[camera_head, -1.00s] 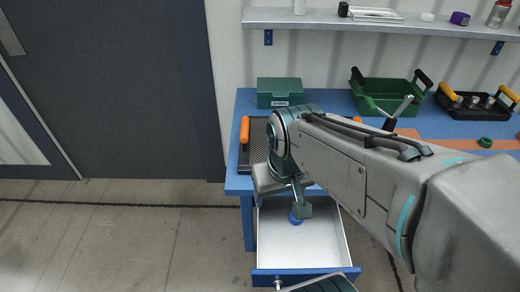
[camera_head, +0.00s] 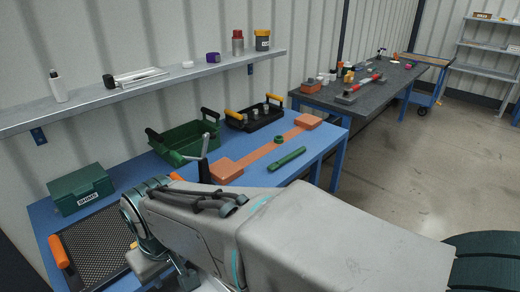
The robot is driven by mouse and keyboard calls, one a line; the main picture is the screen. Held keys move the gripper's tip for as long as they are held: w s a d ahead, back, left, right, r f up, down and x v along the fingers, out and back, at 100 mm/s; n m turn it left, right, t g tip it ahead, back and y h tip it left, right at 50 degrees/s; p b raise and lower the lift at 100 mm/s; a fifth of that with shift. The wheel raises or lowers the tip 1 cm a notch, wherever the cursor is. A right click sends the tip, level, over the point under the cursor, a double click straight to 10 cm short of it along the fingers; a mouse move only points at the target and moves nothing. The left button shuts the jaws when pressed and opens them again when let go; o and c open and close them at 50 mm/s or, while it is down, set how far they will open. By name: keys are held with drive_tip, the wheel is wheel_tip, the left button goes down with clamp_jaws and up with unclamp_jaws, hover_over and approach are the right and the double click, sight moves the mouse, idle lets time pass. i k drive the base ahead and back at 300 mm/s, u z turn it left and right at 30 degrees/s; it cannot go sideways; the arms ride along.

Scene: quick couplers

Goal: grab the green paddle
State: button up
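A flat green bar (camera_head: 287,158), which looks like the green paddle, lies on the blue workbench (camera_head: 325,143) toward its right front edge. It lies at a slant, apart from the orange-brown strip (camera_head: 262,152) behind it. A small green ring-shaped part (camera_head: 278,139) is on or beside that strip. My gripper (camera_head: 183,276) is at the bottom left, in front of the bench and well left of the green bar. My own arm partly hides it and the picture's lower edge cuts it off, so its fingers do not show clearly.
A green tray with black handles (camera_head: 183,143), a black tray with yellow handles (camera_head: 255,117) and a green box (camera_head: 81,190) stand on the bench. A shelf (camera_head: 150,86) hangs above. Floor is free at right.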

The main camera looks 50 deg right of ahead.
sight(274, 167)
drive_tip(key=z, duration=0.3)
drive_tip(key=k, duration=0.6)
drive_tip(key=z, duration=1.5)
drive_tip(key=i, duration=1.75)
drive_tip(key=u, duration=0.05)
